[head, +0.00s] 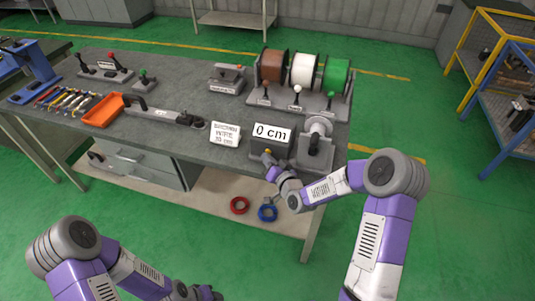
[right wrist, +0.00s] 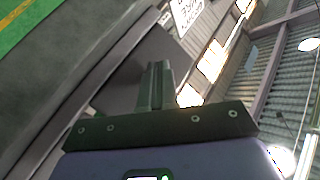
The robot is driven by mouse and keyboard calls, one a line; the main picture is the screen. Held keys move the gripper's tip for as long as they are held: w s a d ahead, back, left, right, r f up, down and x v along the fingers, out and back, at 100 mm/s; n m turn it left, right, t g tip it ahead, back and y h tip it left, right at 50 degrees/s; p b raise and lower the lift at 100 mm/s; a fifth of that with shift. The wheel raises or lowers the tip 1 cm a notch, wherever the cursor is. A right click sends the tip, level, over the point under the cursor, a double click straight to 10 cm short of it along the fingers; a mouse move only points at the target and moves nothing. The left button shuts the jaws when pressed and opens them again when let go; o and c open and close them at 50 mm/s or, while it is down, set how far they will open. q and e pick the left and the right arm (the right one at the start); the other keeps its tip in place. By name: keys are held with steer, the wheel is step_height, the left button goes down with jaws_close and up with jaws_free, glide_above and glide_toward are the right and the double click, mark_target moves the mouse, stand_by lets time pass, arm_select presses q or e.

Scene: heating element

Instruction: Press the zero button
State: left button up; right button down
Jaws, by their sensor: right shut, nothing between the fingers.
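A dark grey measuring box with a white display reading "0 cm" (head: 272,133) stands at the front right edge of the workbench. My right gripper (head: 266,158) is at the front of this box, close under the display. A small yellowish spot shows at its tip; I cannot tell if this is the zero button, nor whether the gripper touches it. In the right wrist view the two fingers (right wrist: 155,84) are together and empty, in front of a dark box face. My left gripper (head: 205,292) is low at the bottom edge, apart from the bench, its fingers unclear.
A white sign (head: 225,134) stands left of the display, and a grey device with a roller (head: 318,140) stands right of it. Brown, white and green spools (head: 303,70) are behind. An orange tray (head: 103,110) is farther left. Red and blue rings (head: 239,205) lie on the lower shelf.

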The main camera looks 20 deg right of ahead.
stand_by(0.3)
steer(key=shift+s+a+b, duration=0.3)
steer(key=shift+s+a, duration=0.15)
steer(key=shift+s, duration=0.25)
steer(key=s+a, duration=0.1)
steer(key=s+a+b, duration=0.1)
steer(key=s, duration=0.2)
steer(key=shift+s+a, duration=0.1)
steer(key=shift+a, duration=0.3)
stand_by(0.5)
steer(key=s+a+f+n+g, duration=0.1)
steer(key=s+a+f+g, duration=0.2)
steer(key=f, duration=0.5)
steer(key=s+a+f+g, duration=0.1)
steer(key=s+f+g, duration=0.35)
steer(key=f, duration=0.25)
steer(key=s+a+f+g, duration=0.1)
steer(key=s+f+g, duration=0.3)
steer(key=s, duration=0.5)
steer(key=s+f+n+g+y, duration=0.1)
steer(key=s+f+g, duration=0.3)
steer(key=s+f, duration=0.3)
steer(key=s, duration=0.2)
steer(key=shift+s+a+f+n, duration=0.3)
steer(key=shift+s+a, duration=0.05)
steer(key=shift+s, duration=0.05)
